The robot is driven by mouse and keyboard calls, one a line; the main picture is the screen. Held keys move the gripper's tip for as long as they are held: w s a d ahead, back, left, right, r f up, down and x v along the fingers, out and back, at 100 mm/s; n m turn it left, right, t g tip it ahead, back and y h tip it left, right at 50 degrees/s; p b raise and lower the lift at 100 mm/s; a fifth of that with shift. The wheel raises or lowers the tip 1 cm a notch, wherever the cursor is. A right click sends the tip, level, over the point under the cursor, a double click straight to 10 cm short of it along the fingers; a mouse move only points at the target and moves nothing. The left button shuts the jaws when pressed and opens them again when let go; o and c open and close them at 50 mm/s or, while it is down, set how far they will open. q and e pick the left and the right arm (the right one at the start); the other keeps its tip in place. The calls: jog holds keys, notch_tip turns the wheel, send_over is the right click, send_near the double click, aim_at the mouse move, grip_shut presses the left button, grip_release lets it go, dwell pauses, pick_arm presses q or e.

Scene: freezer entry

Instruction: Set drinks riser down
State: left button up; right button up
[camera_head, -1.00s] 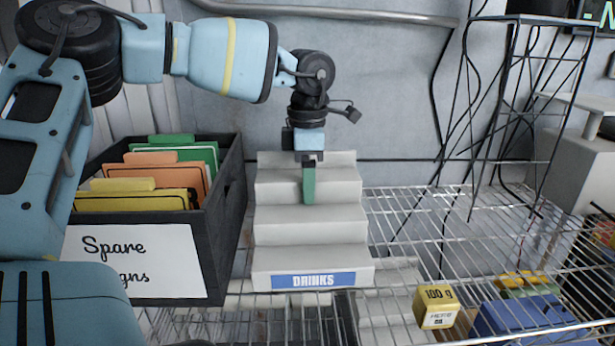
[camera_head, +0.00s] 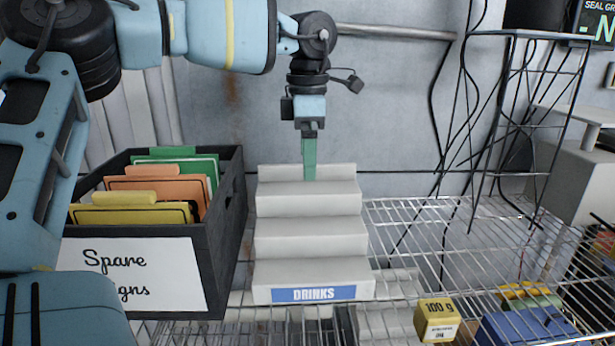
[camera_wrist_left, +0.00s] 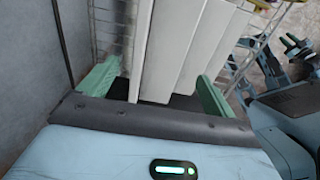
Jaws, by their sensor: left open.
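The drinks riser (camera_head: 310,240) is a pale grey stepped stand with a blue "DRINKS" label on its front. It stands upright on the wire shelf, right of the signs box. My left gripper (camera_head: 309,165) points down at its top step, with one green finger showing in the head view. In the left wrist view both fingers of the left gripper (camera_wrist_left: 162,75) are spread wide, with the riser (camera_wrist_left: 178,45) showing between and beyond them. The gripper is open; I cannot tell whether a finger touches the riser.
A black box (camera_head: 228,215) labelled "Spare ...gns" with coloured cards stands close left of the riser. A yellow "100 g" block (camera_head: 436,320) and a blue item (camera_head: 525,328) are at front right. A wall is behind.

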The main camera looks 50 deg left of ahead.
pick_arm(q)
jog(key=shift+r, duration=2.3)
